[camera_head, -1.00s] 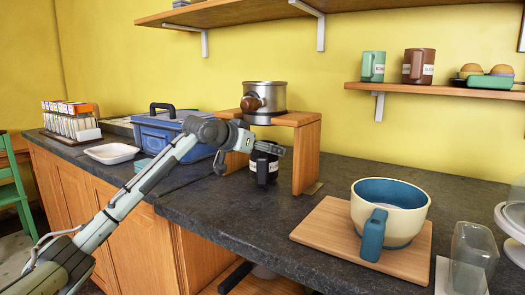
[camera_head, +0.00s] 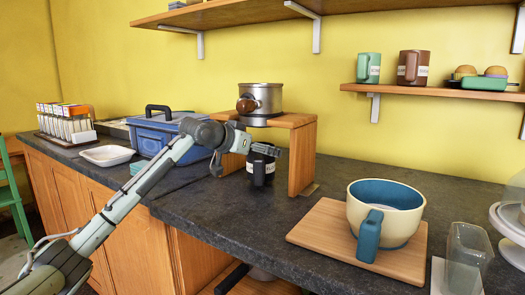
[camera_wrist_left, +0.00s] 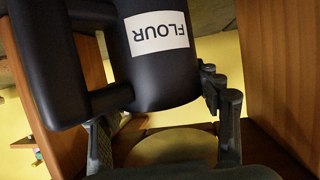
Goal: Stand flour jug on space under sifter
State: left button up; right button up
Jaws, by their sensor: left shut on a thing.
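The black flour jug (camera_head: 260,171) with a white label is under the wooden sifter stand (camera_head: 301,160) in the head view, between its legs. The metal sifter (camera_head: 262,100) with a brown knob sits on top of the stand. In the wrist view the jug (camera_wrist_left: 152,72) shows its FLOUR label upside down and its handle at the left. My left gripper (camera_head: 268,149) is shut on the jug; its fingers (camera_wrist_left: 165,125) lie at either side of it in the wrist view. The jug's base is partly hidden, so contact with the counter is unclear. My right gripper is out of view.
A blue-and-cream bowl (camera_head: 411,217) stands on a wooden board (camera_head: 320,230) to the right. A clear container (camera_head: 466,255) is at the far right. A blue toolbox (camera_head: 150,135) and white tray (camera_head: 107,155) are left.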

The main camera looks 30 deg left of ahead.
pick_arm(q)
jog(key=shift+f, duration=0.5)
dwell(0.4)
jog(key=o, duration=1.4)
jog(key=shift+c, duration=0.2)
jog(key=shift+s, duration=0.1)
jog(key=v, duration=2)
dwell(0.7)
jog(key=shift+d, duration=0.1)
jog(key=x, duration=1.2)
dwell(0.3)
